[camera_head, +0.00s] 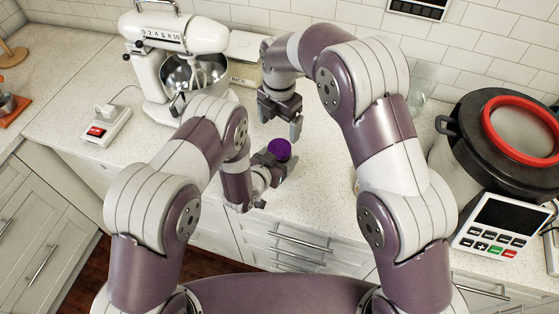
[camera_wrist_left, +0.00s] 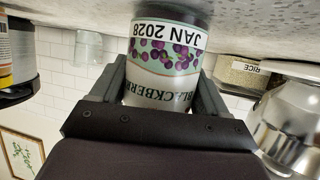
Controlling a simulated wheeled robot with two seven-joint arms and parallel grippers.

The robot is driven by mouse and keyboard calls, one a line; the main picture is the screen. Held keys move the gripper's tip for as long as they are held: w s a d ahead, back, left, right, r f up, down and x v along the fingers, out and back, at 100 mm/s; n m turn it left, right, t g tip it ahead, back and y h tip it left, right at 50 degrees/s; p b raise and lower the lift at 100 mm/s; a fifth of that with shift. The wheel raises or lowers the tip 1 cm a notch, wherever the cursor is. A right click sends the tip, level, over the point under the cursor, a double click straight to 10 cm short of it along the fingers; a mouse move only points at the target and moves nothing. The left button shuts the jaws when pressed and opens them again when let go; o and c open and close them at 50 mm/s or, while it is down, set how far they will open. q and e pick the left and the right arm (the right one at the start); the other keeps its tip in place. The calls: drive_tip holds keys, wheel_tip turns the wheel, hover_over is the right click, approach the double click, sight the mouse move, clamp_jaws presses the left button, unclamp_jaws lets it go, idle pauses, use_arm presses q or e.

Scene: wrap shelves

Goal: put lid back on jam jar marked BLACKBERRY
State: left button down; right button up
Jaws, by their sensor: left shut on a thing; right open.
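The jam jar (camera_wrist_left: 165,62) fills the middle of the left wrist view, upside down there, with a label reading BLACKBERRY and JAN 2028 and berries drawn on it. My left gripper (camera_head: 270,168) is shut on this jar, one finger on each side. In the head view a round purple top (camera_head: 279,149) shows at its fingers; I cannot tell whether this is a lid or the jam inside. My right gripper (camera_head: 281,118) is open, fingers pointing down, just behind the jar, with nothing visible between its fingers. No separate lid can be made out.
A white stand mixer (camera_head: 165,40) with a steel bowl stands at the back left, beside a RICE container (camera_head: 243,75). A large dark pot (camera_head: 470,125) and a keypad device (camera_head: 503,222) stand right. Counter around the grippers looks clear.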

sight(280, 147)
drive_tip(key=shift+f, duration=0.1)
wheel_tip(280, 147, down, 8)
drive_tip(key=shift+r, duration=0.1)
idle(0.3)
drive_tip(key=c, duration=1.1)
drive_tip(key=m, duration=0.3)
drive_tip(key=o, duration=1.2)
drive_tip(key=shift+c, duration=0.2)
